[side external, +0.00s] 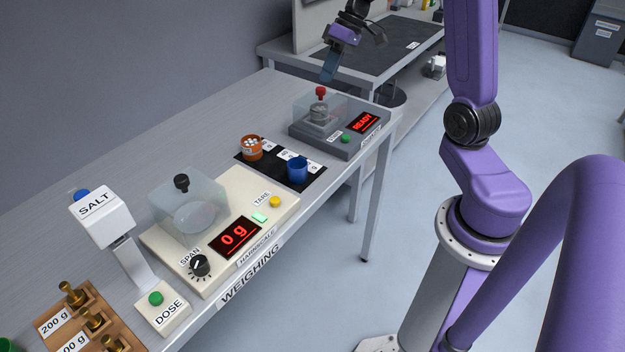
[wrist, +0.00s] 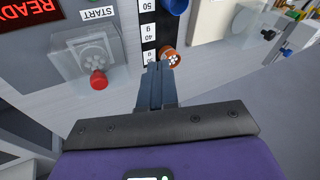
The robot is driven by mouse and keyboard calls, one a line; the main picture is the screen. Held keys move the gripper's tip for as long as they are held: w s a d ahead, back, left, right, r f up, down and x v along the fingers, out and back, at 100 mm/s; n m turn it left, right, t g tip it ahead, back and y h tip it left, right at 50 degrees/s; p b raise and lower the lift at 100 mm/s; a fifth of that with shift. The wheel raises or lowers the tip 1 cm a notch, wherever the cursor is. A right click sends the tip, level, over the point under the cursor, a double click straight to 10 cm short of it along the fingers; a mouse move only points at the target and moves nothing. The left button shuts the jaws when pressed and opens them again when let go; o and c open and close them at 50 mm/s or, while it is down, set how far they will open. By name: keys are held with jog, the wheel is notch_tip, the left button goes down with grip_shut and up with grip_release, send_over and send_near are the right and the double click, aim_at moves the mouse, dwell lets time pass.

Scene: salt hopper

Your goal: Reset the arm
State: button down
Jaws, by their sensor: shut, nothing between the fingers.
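My gripper (side external: 328,72) hangs at the far end of the bench, above and behind the grey READY machine (side external: 312,137), apart from it. In the wrist view my gripper (wrist: 157,72) has its two fingers shut together with nothing between them. The machine's clear cover with its red knob (side external: 320,91) is seated on top, and its display reads READY. The red knob shows left of the fingers in the wrist view (wrist: 98,80). My arm reaches in from the right side.
A cream scale (side external: 157,240) reads 0 g, with a clear cover (side external: 188,206) on it. An orange cup (side external: 251,149) and a blue cup (side external: 297,170) stand on a black mat. The SALT hopper (side external: 103,214) and brass weights (side external: 75,295) are at left. The bench's back strip is clear.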

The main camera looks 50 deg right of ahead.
jog(key=s+a+n+g+h, duration=0.1)
jog(key=s+a+n+g, duration=0.1)
jog(key=s+a, duration=0.45)
jog(key=s+a+n+g+h, duration=0.1)
jog(key=s+a+n, duration=0.25)
jog(key=a, duration=0.65)
jog(key=s+a+f+n+h, duration=0.1)
jog(key=s+a+n, duration=0.1)
jog(key=s, duration=0.7)
jog(key=s+a+f+n+t+h, duration=0.1)
jog(key=s+a+n, duration=0.1)
jog(key=s, duration=0.6)
jog(key=shift+s+f+n+h, duration=0.15)
jog(key=shift+s+n+h, duration=0.25)
jog(key=shift+n, duration=0.25)
